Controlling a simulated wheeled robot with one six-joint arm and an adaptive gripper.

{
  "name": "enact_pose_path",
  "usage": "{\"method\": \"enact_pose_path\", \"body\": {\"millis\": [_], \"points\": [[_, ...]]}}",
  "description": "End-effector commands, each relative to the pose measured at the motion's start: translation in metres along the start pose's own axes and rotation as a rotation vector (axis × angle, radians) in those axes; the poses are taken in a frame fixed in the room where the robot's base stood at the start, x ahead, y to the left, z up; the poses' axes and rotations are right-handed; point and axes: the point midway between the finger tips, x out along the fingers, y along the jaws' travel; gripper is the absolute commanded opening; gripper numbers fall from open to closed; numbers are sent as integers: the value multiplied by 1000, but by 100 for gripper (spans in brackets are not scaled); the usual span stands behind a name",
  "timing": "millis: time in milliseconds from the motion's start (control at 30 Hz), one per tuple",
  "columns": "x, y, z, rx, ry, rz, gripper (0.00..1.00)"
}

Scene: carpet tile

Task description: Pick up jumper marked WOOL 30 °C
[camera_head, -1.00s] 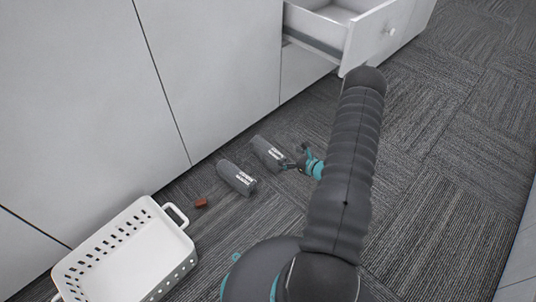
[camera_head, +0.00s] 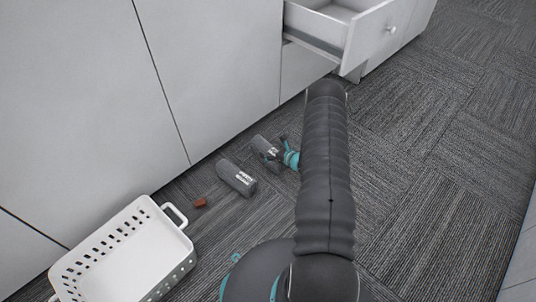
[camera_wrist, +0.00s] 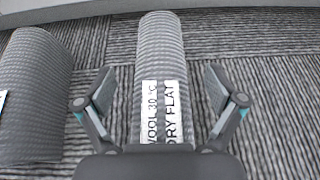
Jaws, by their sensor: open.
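The grey rolled jumper (camera_wrist: 160,50) lies on the carpet in the wrist view, its white label reading "WOOL 30 °C" and "DRY FLAT". In the head view the same jumper (camera_head: 262,146) is the farther of two grey rolls, partly covered by my gripper (camera_head: 277,153). A second grey roll (camera_head: 237,177) with a white label lies beside it, nearer the basket. It also shows at the left of the wrist view (camera_wrist: 35,90).
A white slotted basket (camera_head: 80,262) stands at lower left. A small red-brown object (camera_head: 200,203) lies between it and the rolls. White cabinet fronts (camera_head: 80,100) rise behind, with an open drawer (camera_head: 365,42) at upper right. The carpet at right is clear.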

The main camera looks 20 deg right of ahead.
Motion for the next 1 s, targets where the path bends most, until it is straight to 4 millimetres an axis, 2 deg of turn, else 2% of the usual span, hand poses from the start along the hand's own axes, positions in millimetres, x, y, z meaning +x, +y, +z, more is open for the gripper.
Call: {"method": "enact_pose_path", "body": {"millis": [100, 333, 367, 667, 1000], "points": [[9, 0, 0, -1, -1, 0, 94], [10, 0, 0, 0, 0, -1, 94], [10, 0, 0, 0, 0, -1, 91], [9, 0, 0, 0, 0, 0, 16], [8, 0, 4, -1, -2, -1, 14]]}}
